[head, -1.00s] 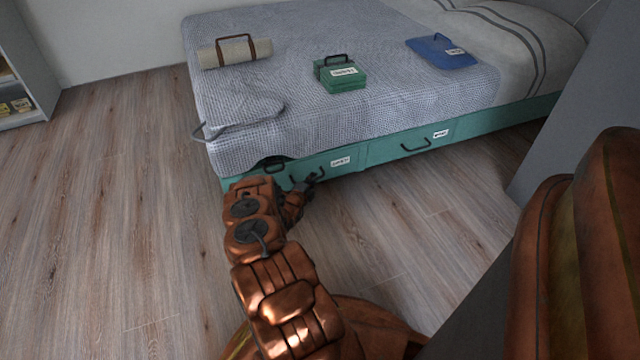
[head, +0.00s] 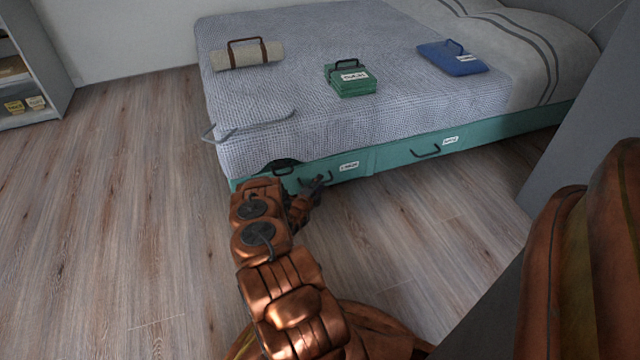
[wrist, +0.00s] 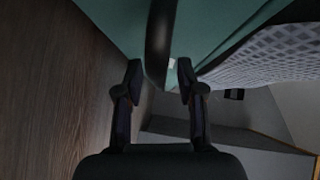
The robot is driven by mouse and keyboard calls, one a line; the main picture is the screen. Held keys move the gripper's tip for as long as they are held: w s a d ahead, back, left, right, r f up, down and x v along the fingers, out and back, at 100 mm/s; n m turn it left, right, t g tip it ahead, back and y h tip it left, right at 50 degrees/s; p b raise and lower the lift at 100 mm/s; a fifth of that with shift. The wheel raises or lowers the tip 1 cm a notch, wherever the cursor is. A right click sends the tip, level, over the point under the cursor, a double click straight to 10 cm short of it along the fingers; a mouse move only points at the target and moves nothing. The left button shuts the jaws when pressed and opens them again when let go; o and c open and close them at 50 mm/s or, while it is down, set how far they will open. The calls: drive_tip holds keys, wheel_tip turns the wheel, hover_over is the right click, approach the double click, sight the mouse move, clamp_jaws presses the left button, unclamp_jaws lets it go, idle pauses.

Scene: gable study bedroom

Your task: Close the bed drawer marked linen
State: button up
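The bed's teal base has two drawer fronts. The left drawer (head: 335,177) has a dark handle and a white label (head: 349,166); the right drawer (head: 400,157) has a dark handle (head: 426,152) and a white label (head: 450,140). The lettering is too small to read surely. Both fronts look about in line, but I cannot tell whether the left one stands slightly out.
On the blanket (head: 300,60) lie a beige roll (head: 228,62), a green labelled case (head: 352,88) and a blue labelled folder (head: 450,64). A shelf (head: 40,70) stands far left. The wooden floor (head: 130,200) is clear.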

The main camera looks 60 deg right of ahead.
drive_tip(key=a+r, duration=0.1)
drive_tip(key=a, duration=0.9)
drive_tip(key=shift+a+r, duration=0.25)
drive_tip(key=shift+a, duration=0.15)
drive_tip(key=shift+s, duration=0.1)
